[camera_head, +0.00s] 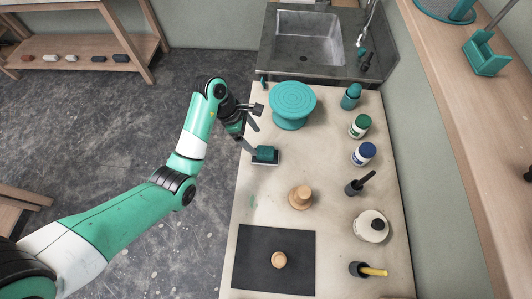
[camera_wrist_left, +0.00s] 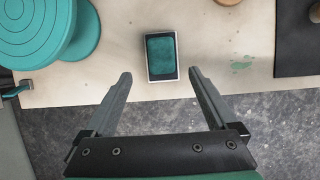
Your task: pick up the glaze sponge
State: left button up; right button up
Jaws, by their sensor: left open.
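The glaze sponge (camera_head: 265,154) is a teal block lying in a small pale-rimmed dark tray near the left edge of the table. In the left wrist view the sponge (camera_wrist_left: 162,54) lies just beyond the fingertips, roughly centred between them. My left gripper (camera_head: 254,136) is open and empty above the table's left edge, close to the sponge. Its two fingers (camera_wrist_left: 160,75) are spread wide in the left wrist view, apart from the sponge. My right gripper is not in view.
A teal banding wheel (camera_head: 292,104) stands just behind the sponge. A wooden knob-shaped piece (camera_head: 300,197) and a dark mat (camera_head: 250,270) are nearer the front. Several jars, including a blue-lidded one (camera_head: 363,153), line the right side. A sink (camera_head: 308,40) is at the back.

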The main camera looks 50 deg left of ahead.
aim_at(265, 151)
pick_arm(q)
jog(key=shift+x, duration=1.95)
jog(key=x, duration=0.4)
jog(key=shift+w+d+f, duration=0.15)
jog(key=shift+d+f, duration=0.05)
jog(key=shift+d, duration=0.25)
jog(key=c, duration=1.4)
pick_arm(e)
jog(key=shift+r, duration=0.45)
pick_arm(q)
jog(key=shift+r, duration=0.1)
